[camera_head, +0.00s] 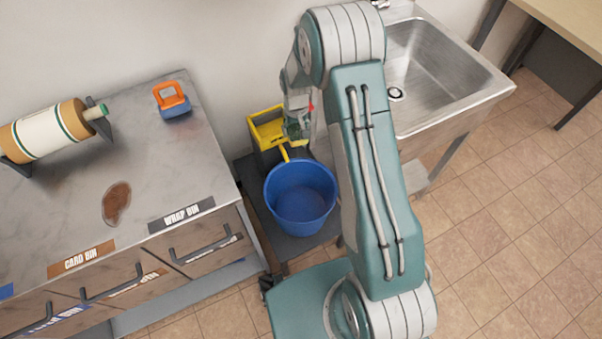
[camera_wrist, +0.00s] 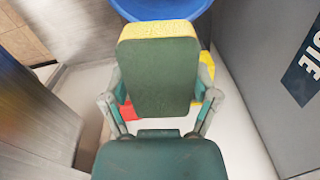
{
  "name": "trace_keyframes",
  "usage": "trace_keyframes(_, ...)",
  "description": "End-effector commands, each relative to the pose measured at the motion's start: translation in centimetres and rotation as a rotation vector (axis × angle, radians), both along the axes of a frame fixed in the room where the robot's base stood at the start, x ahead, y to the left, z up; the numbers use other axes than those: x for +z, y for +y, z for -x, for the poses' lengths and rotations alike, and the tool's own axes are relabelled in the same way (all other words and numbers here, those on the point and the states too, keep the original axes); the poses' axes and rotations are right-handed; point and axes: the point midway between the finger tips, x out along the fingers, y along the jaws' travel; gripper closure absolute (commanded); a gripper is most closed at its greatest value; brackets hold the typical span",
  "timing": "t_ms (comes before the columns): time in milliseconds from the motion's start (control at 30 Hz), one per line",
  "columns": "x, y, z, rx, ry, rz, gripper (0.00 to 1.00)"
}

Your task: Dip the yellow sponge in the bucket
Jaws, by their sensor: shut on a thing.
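My gripper (camera_wrist: 160,98) is shut on the sponge (camera_wrist: 158,72), gripping it from both sides. The sponge shows a dark green face and a yellow edge at its far end. In the head view my gripper (camera_head: 298,118) hangs above and behind the blue bucket, close to a yellow frame; the sponge is small and partly hidden there. The blue bucket (camera_head: 301,198) is round and open, standing on a dark low cart. Its rim also shows at the top of the wrist view (camera_wrist: 160,8). I cannot tell if it holds water.
A yellow wringer-like frame (camera_head: 265,128) stands behind the bucket. The counter (camera_head: 75,190) at left carries a brown stain (camera_head: 116,203), a paper roll (camera_head: 48,130) and an orange-handled blue item (camera_head: 172,100). A steel sink (camera_head: 425,75) is at right. Tiled floor lies open at lower right.

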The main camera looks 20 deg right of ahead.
Motion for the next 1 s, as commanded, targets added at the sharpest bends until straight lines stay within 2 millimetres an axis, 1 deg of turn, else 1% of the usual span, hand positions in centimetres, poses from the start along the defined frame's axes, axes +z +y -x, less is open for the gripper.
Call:
trace_keyframes(33,-2.1,0.1,0.7,0.009,0.010,0.001,0.61)
trace_keyframes(167,-6.6,0.4,2.2,0.033,0.009,0.002,0.61)
trace_keyframes(200,-8.0,0.4,2.7,0.041,0.009,0.003,0.61)
trace_keyframes(267,-9.9,0.5,3.6,0.052,0.008,0.004,0.61)
trace_keyframes(300,-11.2,0.5,4.2,0.059,0.009,0.004,0.61)
trace_keyframes(433,-14.5,0.3,6.0,0.078,0.006,0.002,0.61)
trace_keyframes(500,-15.7,0.3,6.7,0.085,0.005,0.002,0.61)
trace_keyframes(633,-16.8,0.1,7.3,0.093,0.001,0.001,0.61)
trace_keyframes(833,-17.7,0.2,7.4,0.094,0.001,0.003,0.61)
trace_keyframes(1000,-19.1,0.3,7.4,0.094,0.002,0.003,0.61)
